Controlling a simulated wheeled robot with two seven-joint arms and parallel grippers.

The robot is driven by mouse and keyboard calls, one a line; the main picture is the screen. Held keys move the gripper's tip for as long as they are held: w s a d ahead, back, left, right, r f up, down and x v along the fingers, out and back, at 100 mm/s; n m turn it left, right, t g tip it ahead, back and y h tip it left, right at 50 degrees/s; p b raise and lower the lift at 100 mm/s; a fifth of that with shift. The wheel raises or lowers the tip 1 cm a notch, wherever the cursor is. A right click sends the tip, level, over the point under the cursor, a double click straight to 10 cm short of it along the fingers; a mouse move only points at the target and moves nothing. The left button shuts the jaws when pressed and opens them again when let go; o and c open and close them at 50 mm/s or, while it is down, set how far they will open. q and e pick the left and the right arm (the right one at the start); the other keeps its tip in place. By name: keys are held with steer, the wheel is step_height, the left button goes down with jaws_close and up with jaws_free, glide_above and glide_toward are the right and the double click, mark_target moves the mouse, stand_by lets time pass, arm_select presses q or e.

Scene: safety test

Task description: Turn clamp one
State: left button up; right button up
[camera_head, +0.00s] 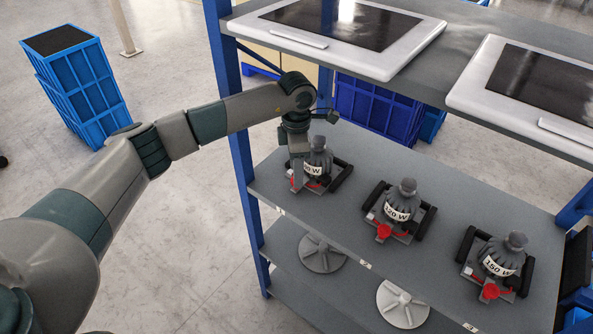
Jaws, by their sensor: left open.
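Three clamp fixtures stand in a row on the grey middle shelf, each with a dark grey weight and a red part at its front. The left clamp (333,176) is partly hidden by my left gripper (298,185), which points down at its front left, by the red part. My left gripper is open; whether its fingers touch the clamp I cannot tell. The middle clamp (384,232) holds a weight marked 120 W (403,205). The right clamp (490,291) holds a weight marked 150 (503,258). My right gripper is not in view.
The upper shelf with two white-framed dark panels (340,25) (540,85) overhangs behind the clamps. A blue post (243,180) stands left of them. Grey round bases (320,254) (402,305) lie on the lower shelf. A blue crate (80,75) stands on the floor at left.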

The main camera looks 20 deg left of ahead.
arm_select(q)
steer(key=shift+f+p, duration=0.35)
steer(key=shift+f, duration=0.9)
steer(key=shift+c, duration=0.7)
steer(key=c, duration=0.9)
